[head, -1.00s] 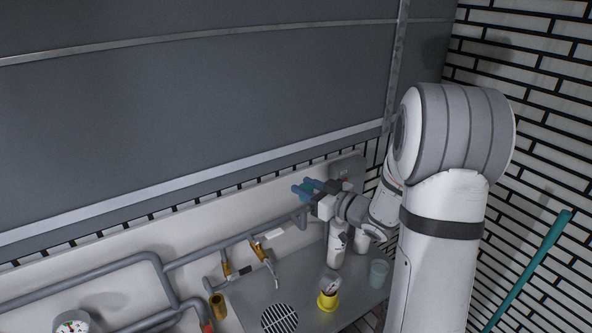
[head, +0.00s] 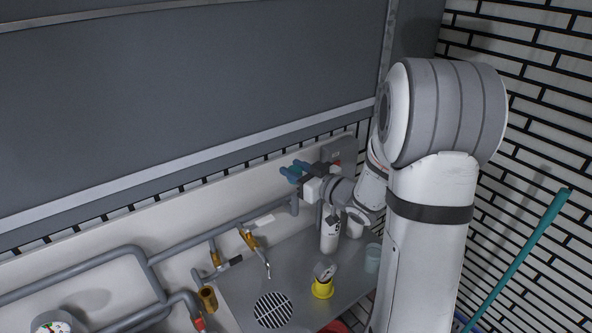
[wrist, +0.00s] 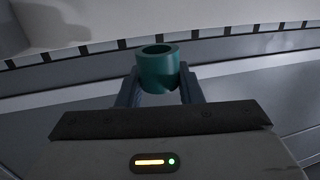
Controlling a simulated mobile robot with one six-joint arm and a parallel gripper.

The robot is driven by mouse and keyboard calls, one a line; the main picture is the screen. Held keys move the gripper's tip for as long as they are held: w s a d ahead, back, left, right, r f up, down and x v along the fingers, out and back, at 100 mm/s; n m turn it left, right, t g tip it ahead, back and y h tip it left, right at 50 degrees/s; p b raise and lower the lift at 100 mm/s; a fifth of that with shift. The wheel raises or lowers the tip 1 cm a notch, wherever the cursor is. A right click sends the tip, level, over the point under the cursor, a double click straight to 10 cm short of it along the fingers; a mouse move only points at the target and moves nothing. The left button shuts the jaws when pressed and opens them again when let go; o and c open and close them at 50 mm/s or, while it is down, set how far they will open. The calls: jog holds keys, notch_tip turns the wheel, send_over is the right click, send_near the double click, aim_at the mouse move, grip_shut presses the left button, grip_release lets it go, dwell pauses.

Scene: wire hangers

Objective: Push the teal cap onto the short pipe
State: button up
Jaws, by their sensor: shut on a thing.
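The teal cap (wrist: 158,72) is a round hollow piece, its open end facing up in the wrist view. My gripper (wrist: 160,90) is shut on it, one finger on each side. In the head view my gripper (head: 292,171) is in front of the pale back wall, above the counter; the cap is too small there to make out clearly. A grey upright pipe end (head: 294,206) stands just below the gripper, with a visible gap. I cannot tell for certain that this is the short pipe.
Grey pipes (head: 75,280) run along the wall at left, with brass valves (head: 249,239). A grey box (head: 338,152) is behind the gripper.

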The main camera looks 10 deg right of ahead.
jog(key=shift+f+b, duration=1.45)
jog(key=shift+f, duration=0.5)
jog(key=shift+b, duration=0.45)
dwell(0.4)
jog(key=shift+f, duration=0.2)
jog(key=shift+f+b, duration=0.35)
jog(key=shift+b, duration=0.15)
jog(key=shift+f+b, duration=1.45)
jog(key=shift+f, duration=0.1)
jog(key=o, duration=1.1)
jog(key=shift+s, duration=0.1)
